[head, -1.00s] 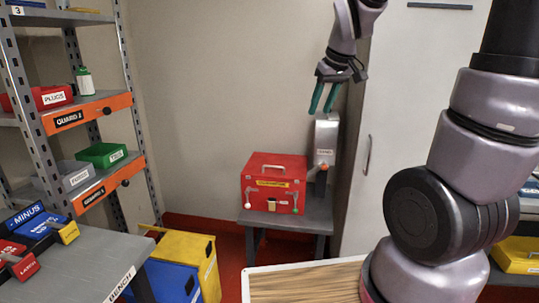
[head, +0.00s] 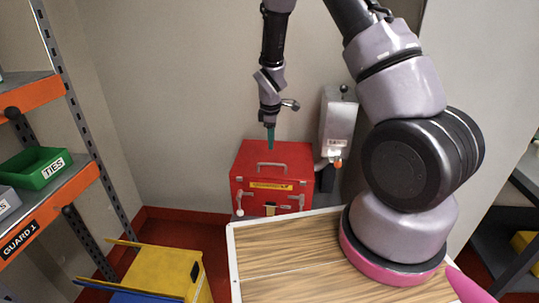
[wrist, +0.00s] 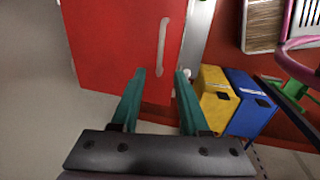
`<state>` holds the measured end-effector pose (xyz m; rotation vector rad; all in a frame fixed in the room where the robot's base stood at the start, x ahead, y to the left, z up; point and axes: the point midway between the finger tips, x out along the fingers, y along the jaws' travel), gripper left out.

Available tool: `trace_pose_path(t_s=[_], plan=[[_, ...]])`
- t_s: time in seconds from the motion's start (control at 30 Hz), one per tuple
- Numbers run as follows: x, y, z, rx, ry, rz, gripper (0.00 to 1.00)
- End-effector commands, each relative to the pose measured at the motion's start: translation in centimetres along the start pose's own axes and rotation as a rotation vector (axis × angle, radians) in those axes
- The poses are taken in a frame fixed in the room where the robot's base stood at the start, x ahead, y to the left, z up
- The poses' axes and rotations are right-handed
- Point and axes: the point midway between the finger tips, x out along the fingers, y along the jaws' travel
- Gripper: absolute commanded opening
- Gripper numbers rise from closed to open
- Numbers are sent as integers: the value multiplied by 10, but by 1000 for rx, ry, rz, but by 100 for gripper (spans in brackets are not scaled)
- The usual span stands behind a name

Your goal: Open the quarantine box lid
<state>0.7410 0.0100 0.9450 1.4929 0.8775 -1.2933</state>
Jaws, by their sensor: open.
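The red quarantine box (head: 300,160) stands against the back wall with its lid shut. It has a grey handle (head: 271,166) on its lid and a yellow label (head: 271,186) on its front. The lid and handle also show in the wrist view (wrist: 162,45). My gripper (head: 270,145) points down above the back part of the lid, apart from the handle. In the wrist view its two green fingers (wrist: 160,88) are spread with nothing between them. The lower front of the box is partly hidden by a wooden top.
A grey device with a lever (head: 338,125) stands right of the box. A wood-topped surface (head: 285,265) lies in front. Yellow (head: 165,272) and blue (wrist: 250,100) bins stand on the floor. A shelf with a green TIES bin (head: 35,166) is at left.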

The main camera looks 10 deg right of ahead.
Motion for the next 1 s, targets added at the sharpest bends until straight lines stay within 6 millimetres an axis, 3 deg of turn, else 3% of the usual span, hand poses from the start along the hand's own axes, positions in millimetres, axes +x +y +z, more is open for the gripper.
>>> trace_pose_path(t_s=[0.53,0.7,1.0], plan=[[90,0,1,3,-2,-2,45],[102,0,1,3,-1,-1,45],[104,0,0,3,0,0,45]])
